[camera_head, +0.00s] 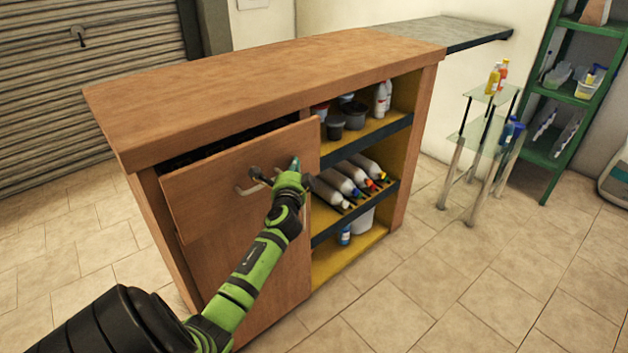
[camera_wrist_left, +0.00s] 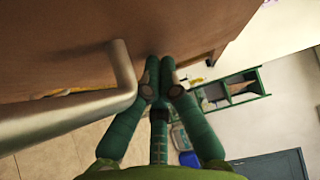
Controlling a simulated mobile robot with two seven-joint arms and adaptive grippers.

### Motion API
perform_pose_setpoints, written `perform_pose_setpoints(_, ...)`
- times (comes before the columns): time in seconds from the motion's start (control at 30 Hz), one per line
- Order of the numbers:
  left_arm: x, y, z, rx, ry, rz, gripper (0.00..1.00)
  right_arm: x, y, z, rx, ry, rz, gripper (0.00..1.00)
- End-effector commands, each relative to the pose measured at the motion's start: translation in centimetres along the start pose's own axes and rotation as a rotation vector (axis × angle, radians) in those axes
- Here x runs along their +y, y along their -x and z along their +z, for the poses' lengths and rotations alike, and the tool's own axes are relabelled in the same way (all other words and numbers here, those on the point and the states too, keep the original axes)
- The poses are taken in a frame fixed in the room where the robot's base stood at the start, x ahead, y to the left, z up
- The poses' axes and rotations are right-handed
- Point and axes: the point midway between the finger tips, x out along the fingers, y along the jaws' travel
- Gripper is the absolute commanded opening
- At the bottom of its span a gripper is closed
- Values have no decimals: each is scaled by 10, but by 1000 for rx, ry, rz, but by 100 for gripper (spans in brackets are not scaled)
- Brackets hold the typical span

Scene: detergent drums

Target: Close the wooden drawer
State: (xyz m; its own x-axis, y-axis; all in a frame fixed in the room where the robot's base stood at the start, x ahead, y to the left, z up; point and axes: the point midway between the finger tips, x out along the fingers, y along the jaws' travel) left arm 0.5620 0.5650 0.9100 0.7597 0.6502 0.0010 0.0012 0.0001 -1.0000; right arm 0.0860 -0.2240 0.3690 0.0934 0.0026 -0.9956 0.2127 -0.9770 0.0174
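The wooden drawer (camera_head: 235,180) is in the upper left of the wooden cabinet. It stands partly open, with its front out from the cabinet and a dark gap above it. A bent silver handle (camera_head: 246,189) is on its front; the handle also shows large at left in the left wrist view (camera_wrist_left: 62,118). My left gripper (camera_head: 276,176) is at the drawer front, beside the handle. In the left wrist view its green fingers (camera_wrist_left: 160,66) are together at the tips, with nothing seen between them. The handle is outside them. Whether the tips touch the wood is unclear. My right gripper is not in view.
The cabinet top (camera_head: 270,75) is bare. Open yellow shelves (camera_head: 345,255) right of the drawer hold bottles and tubs. A small glass stand (camera_head: 478,135) with bottles and a green rack (camera_head: 560,130) stand at right. The tiled floor (camera_head: 430,290) in front is clear.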

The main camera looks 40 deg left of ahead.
Motion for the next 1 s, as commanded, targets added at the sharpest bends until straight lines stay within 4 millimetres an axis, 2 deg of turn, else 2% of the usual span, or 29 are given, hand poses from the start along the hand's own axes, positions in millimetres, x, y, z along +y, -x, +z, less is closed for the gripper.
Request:
perform_pose_setpoints(0.13, 1, -21, 22, -4, -2, -1, 0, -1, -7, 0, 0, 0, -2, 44)
perform_pose_setpoints(0.4, 1, -42, 42, -1, -1, 0, 0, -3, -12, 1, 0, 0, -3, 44)
perform_pose_setpoints(1.0, -1, -46, 47, -2, -1, -1, 0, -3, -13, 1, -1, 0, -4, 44)
